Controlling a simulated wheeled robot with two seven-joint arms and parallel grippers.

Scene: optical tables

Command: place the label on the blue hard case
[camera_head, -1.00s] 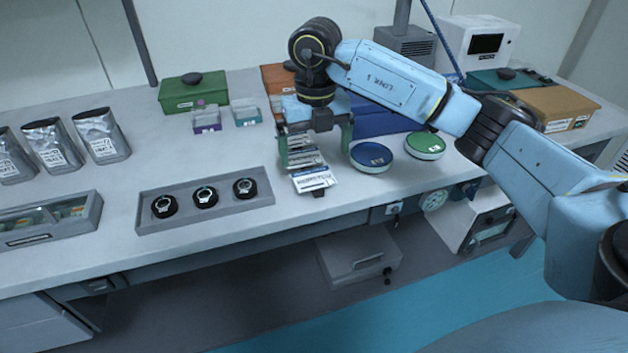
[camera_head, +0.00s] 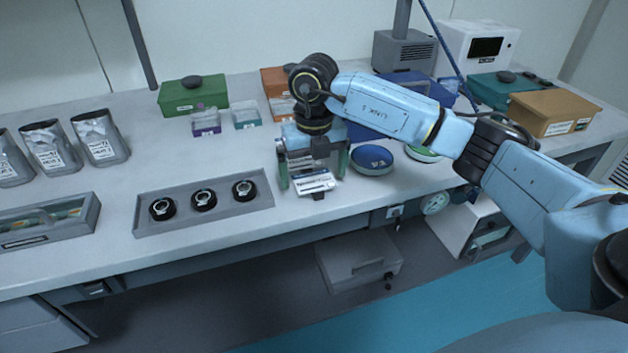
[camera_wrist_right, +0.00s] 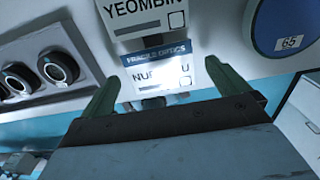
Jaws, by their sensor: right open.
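The labels are white printed cards with blue strips by the table's front edge. The nearest label (camera_head: 316,183) lies between and just beyond the fingers of my right gripper (camera_head: 313,178). In the right wrist view this label (camera_wrist_right: 160,66) is between the open fingertips (camera_wrist_right: 168,88), with no contact visible. Another label (camera_wrist_right: 145,18), reading "YEOMBIN", lies beyond it. The right gripper is open and empty, pointing down. The blue hard case (camera_head: 362,132) stands behind my right arm, which hides much of it. My left gripper is not in view.
A round blue container (camera_head: 371,160) is right of the gripper, with a green one (camera_head: 424,154) beyond it. A grey tray (camera_head: 150,222) of black ring mounts lies to the left. Green (camera_head: 193,97) and tan (camera_head: 552,113) boxes stand farther back.

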